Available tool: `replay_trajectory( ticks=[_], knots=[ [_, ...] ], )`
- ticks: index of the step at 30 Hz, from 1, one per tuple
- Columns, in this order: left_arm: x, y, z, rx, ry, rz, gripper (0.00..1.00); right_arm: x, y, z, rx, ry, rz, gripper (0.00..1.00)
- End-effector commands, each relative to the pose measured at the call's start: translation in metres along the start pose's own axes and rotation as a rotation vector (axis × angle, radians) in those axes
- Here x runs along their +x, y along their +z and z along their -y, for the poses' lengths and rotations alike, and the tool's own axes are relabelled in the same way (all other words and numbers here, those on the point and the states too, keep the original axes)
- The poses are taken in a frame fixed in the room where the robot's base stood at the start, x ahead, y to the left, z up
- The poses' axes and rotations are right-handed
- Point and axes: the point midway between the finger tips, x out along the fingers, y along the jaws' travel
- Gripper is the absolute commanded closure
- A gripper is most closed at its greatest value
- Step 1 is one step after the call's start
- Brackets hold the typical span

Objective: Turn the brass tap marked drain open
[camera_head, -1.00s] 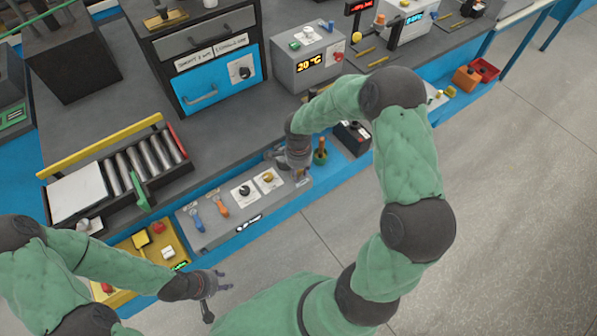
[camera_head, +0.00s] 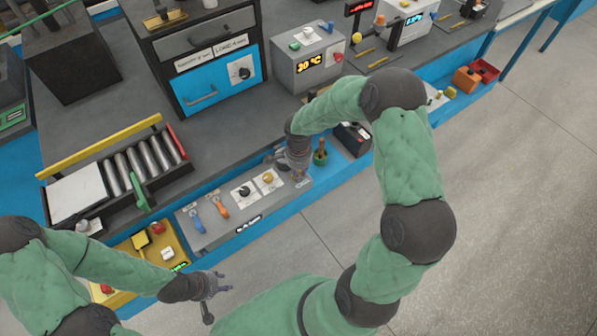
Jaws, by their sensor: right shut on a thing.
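A grey panel (camera_head: 215,238) at the bench's front edge carries a blue lever (camera_head: 196,222), an orange lever (camera_head: 220,207), a black knob (camera_head: 244,190) and a brass-yellow knob (camera_head: 268,178) on white plates. My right gripper (camera_head: 286,162) is down at the panel's right end, right of the yellow knob. It is shut on a fitting there that its fingers and wrist hide. A small label (camera_head: 302,183) lies beside it, too small to read, so I cannot tell which fitting is marked drain. My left gripper (camera_head: 222,285) hangs empty in front of the bench, fingers apart.
A yellow control box (camera_head: 160,262) is left of the panel. A roller tray (camera_head: 120,180) and a temperature box (camera_head: 308,62) stand behind. The floor in front is clear.

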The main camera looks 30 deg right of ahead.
Motion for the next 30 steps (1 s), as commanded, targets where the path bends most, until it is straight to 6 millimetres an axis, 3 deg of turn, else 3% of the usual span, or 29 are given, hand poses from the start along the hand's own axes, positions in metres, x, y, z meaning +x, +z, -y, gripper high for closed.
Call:
replay_trajectory(
  ticks=[30],
  knots=[
    [-0.003, 0.0001, -0.0011, 0.0, 0.0, 0.0, 0.6, -0.0014, -0.0045, 0.0024, -0.937, -0.001, -0.002, 1.0]
  ],
)
